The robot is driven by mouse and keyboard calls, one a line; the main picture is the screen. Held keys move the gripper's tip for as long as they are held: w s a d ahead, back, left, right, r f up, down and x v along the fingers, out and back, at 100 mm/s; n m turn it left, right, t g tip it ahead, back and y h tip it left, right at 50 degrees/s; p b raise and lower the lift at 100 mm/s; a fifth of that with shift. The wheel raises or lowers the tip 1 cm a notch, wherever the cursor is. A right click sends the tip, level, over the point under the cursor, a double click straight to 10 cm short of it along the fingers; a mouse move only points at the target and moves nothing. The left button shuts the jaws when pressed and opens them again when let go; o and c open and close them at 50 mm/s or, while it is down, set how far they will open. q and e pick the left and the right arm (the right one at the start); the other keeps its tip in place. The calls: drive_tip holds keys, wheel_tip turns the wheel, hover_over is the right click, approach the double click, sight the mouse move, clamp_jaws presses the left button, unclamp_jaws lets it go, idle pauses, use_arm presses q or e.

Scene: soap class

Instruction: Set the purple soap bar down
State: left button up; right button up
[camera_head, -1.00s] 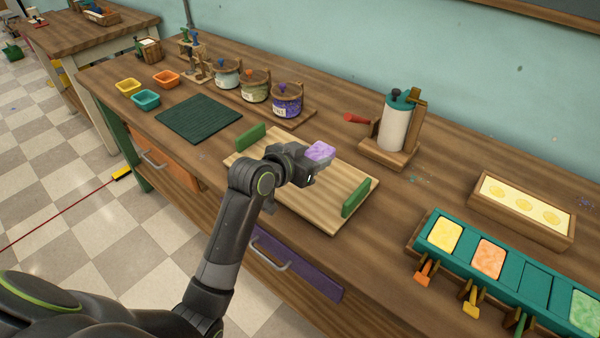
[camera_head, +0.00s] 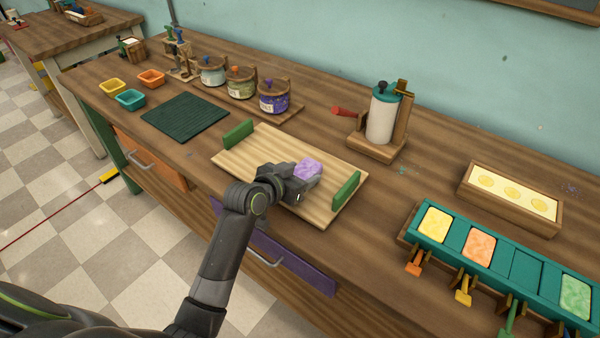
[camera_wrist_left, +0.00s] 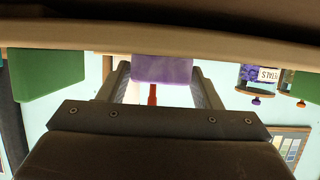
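The purple soap bar (camera_head: 308,168) is between the fingers of my left gripper (camera_head: 304,181), over the right half of the pale wooden board (camera_head: 258,152). In the left wrist view the soap (camera_wrist_left: 162,69) fills the gap between the two dark fingers (camera_wrist_left: 163,84), and the gripper is shut on it. Its edge there meets the board's edge in the picture; I cannot tell whether it touches the board. The board has green end blocks at its left (camera_head: 238,133) and right (camera_head: 346,191). My right gripper is not in view.
A teal tray (camera_head: 455,258) with yellow, orange and green bars and one empty slot lies at the right. A roller stand (camera_head: 382,118) is behind the board. Jars (camera_head: 241,84) and a dark green mat (camera_head: 185,117) are at the left. The board's left half is clear.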

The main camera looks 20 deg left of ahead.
use_arm(q)
drive_tip(key=shift+o, duration=1.1)
drive_tip(key=shift+r, duration=0.2)
drive_tip(key=v, duration=1.2)
